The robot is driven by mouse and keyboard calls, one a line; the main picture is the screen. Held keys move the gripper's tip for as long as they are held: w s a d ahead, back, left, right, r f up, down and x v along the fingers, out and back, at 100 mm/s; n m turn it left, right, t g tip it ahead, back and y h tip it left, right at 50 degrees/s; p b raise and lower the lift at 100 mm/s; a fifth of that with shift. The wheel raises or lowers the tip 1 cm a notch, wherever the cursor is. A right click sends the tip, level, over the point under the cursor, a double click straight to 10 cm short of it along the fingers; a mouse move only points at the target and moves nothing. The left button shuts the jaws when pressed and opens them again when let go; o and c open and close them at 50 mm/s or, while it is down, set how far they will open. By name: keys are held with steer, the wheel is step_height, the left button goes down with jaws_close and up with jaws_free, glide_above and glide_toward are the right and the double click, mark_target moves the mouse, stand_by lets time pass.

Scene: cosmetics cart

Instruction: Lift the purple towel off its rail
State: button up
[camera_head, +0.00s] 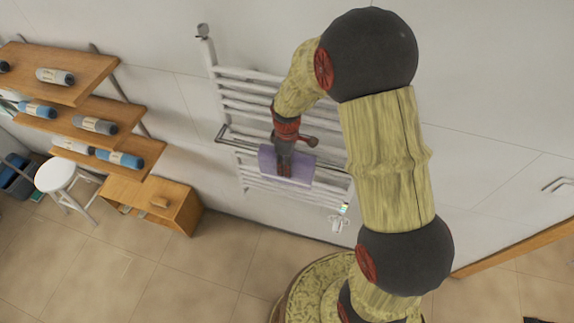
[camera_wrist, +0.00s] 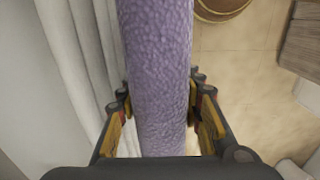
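The purple towel (camera_head: 302,168) hangs on the white wall-mounted towel rack (camera_head: 236,103), at its lower half, in the head view. My gripper (camera_head: 284,169) is at the towel and hides its middle. In the wrist view the towel (camera_wrist: 160,50) runs from the top edge down between the two fingers of my gripper (camera_wrist: 160,100). The fingers stand apart, one on each side of the towel, with a narrow gap showing on both sides. The towel's lower end is hidden behind the gripper body.
Wooden shelves (camera_head: 75,110) with several rolled towels stand to the left, above a low wooden cabinet (camera_head: 150,203) and a white stool (camera_head: 62,173). A white valve (camera_head: 338,223) is below the rack. The tiled floor before the rack is partly clear.

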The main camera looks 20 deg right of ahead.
steer(key=c, duration=0.8)
steer(key=shift+o, duration=0.2)
steer(key=shift+r, duration=0.15)
step_height(320, 180, up, 28)
stand_by(0.3)
stand_by(0.5)
steer(key=s+b, duration=0.2)
steer(key=s, duration=0.8)
